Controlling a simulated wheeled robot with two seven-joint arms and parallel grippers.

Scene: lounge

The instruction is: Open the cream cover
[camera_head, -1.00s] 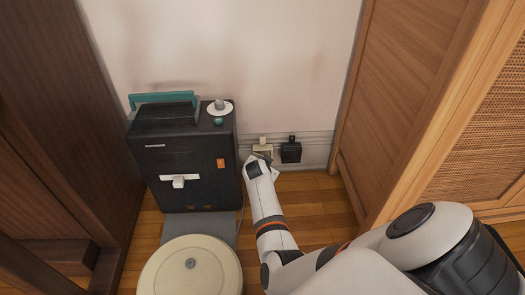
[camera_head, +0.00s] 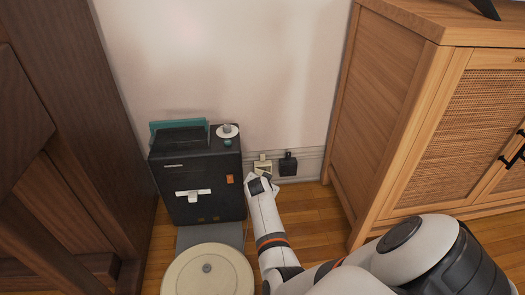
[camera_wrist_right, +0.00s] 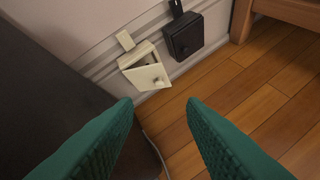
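The cream cover (camera_wrist_right: 147,76), with a small round knob, belongs to a cream box (camera_wrist_right: 138,53) low on the wall. In the right wrist view the cover stands swung out at an angle from the box, with a dark gap at its top. In the head view the box (camera_head: 263,168) is partly hidden behind my right gripper (camera_head: 260,182). My right gripper's green fingers (camera_wrist_right: 160,110) are wide apart and empty, with the cover ahead of them and apart from them. My left gripper is out of view.
A black box (camera_wrist_right: 184,36) is on the wall just right of the cream one. A dark machine (camera_head: 198,180) stands close on the left, with a round cream robot vacuum (camera_head: 207,272) before it. A wooden cabinet (camera_head: 385,110) stands right. Floor between is clear.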

